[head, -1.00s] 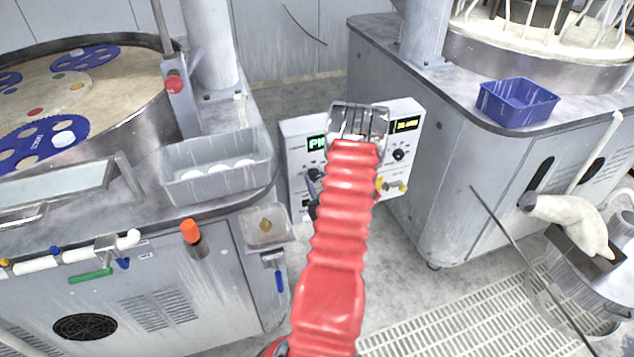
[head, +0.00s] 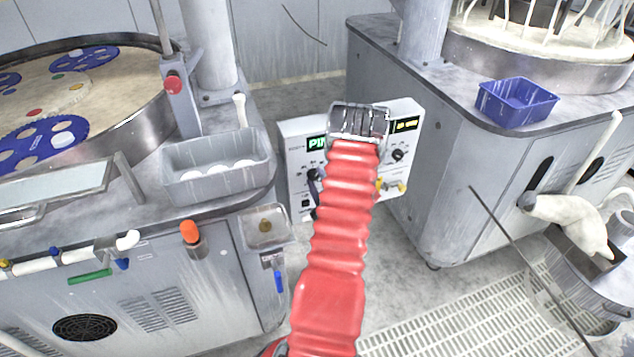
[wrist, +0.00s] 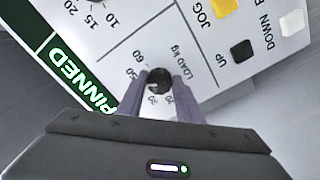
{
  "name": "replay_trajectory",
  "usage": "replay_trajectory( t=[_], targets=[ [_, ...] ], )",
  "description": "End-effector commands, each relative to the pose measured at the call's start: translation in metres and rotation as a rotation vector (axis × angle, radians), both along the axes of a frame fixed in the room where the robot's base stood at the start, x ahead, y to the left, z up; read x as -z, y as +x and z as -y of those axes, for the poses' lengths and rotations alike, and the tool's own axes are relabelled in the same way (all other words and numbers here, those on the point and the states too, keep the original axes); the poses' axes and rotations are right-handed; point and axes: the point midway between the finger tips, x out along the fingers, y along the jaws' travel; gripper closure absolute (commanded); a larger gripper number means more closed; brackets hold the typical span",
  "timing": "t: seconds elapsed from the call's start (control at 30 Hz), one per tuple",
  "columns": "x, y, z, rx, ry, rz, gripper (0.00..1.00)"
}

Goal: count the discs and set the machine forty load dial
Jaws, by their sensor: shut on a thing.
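In the wrist view, my gripper (wrist: 160,82) has its two grey fingers closed on the sides of the small black load dial (wrist: 158,75), labelled LOAD kg. The dial's pointer cannot be made out. In the head view, my red-sleeved arm hides the gripper and dial in front of the white control panel (head: 405,118). White discs lie in the grey tray (head: 190,190) on the left machine; its wall hides part of them. Blue toothed carriers (head: 85,57) with discs of several colours lie on the left platen (head: 120,92), cut off by the picture's edge.
The panel's green display (wrist: 95,103) reads PINNED. A yellow button (wrist: 224,5) and a black UP button (wrist: 242,50) sit near the dial. A blue bin (head: 517,103) stands on the right machine. The panel stands between the two machines, with grated floor in front.

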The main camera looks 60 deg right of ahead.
Motion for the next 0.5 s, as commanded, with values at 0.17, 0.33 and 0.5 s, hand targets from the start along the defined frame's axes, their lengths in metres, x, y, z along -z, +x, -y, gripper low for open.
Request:
replay_trajectory(
  t=[0.17,0.33,0.5],
  targets=[
    [0.0004,0.0011,-0.0014,-0.005,-0.115,-0.118,0.9],
    [0.0002,0.0011,-0.0015,-0.005,-0.229,-0.232,0.9],
    [0.0,0.0012,-0.0017,-0.007,-0.343,-0.346,0.9]
  ],
)
